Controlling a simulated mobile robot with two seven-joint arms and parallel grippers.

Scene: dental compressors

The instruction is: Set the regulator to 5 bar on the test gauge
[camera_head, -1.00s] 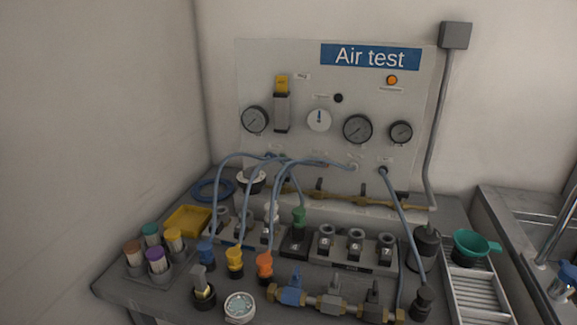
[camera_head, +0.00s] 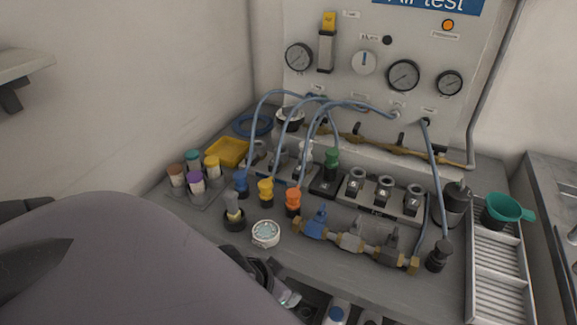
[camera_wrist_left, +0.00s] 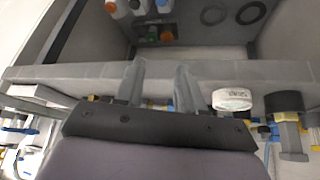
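On the wall panel, a yellow-topped grey unit (camera_head: 327,45) hangs beside a small label and looks like the regulator. Round gauges are on the panel: a left one (camera_head: 299,57), a larger middle one (camera_head: 403,75) and a right one (camera_head: 449,83). Their labels and readings are too small to read. My left gripper (camera_wrist_left: 158,72) is open and empty at the bench's front edge, well below the panel; in the head view my arm partly hides it. My right gripper is in neither view.
Blue hoses (camera_head: 346,104) arch from the panel to fittings on the bench. A valve manifold (camera_head: 352,242) and a white round dial (camera_head: 265,233) lie near the front edge. A green funnel (camera_head: 508,207) is at right. Bottles (camera_wrist_left: 140,7) show in the wrist view.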

